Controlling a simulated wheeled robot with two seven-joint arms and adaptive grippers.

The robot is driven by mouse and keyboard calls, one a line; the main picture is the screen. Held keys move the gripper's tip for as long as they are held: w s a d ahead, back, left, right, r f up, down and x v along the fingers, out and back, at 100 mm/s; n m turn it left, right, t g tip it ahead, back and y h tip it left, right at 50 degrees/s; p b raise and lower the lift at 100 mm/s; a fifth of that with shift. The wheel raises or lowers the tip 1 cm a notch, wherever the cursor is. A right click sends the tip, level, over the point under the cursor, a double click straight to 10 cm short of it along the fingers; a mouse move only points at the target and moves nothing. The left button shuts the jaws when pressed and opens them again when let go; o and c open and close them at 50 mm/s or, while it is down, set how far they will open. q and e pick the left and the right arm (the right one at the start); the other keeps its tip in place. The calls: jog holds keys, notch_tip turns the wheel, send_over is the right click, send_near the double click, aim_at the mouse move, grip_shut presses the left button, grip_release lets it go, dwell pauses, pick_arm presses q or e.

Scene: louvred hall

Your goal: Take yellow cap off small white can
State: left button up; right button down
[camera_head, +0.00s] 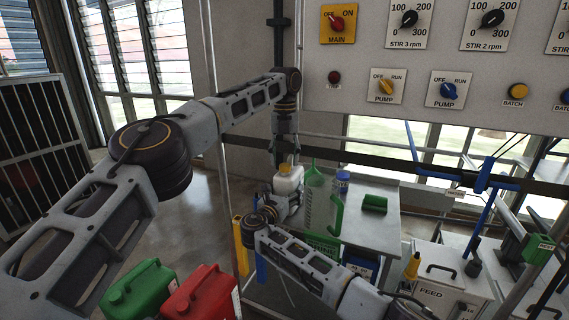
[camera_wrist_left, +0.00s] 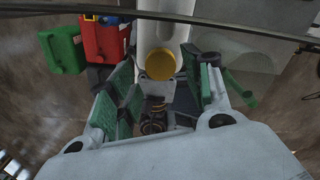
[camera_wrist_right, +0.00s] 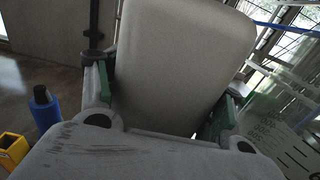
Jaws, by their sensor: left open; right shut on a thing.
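The small white can (camera_head: 288,184) has a yellow cap (camera_head: 285,168) on top and is held up near the left end of the grey table. My right gripper (camera_head: 287,208) is shut on the can's body; the can (camera_wrist_right: 180,65) fills the space between its fingers in the right wrist view. My left gripper (camera_head: 286,155) points down just above the cap. Its fingers are open, and the cap (camera_wrist_left: 160,64) shows between and a little beyond them in the left wrist view. I cannot tell whether a finger touches the cap.
A clear jug with a green handle (camera_head: 320,205) stands close right of the can. A blue-lidded jar (camera_head: 342,182) and a green object (camera_head: 374,203) are on the table (camera_head: 383,232). Green (camera_head: 138,292) and red (camera_head: 203,296) canisters are at lower left. A control panel (camera_head: 440,55) hangs behind.

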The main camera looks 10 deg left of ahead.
aim_at(289, 183)
pick_arm(q)
jog(key=shift+f, duration=1.25)
jog(key=c, duration=1.1)
pick_arm(e)
jog(key=shift+d, duration=0.1)
pick_arm(q)
jog(key=shift+o, duration=0.2)
jog(key=shift+d, duration=0.1)
jog(key=shift+s+d+n, duration=0.1)
jog(key=shift+d+n, duration=0.05)
jog(key=shift+n, duration=0.55)
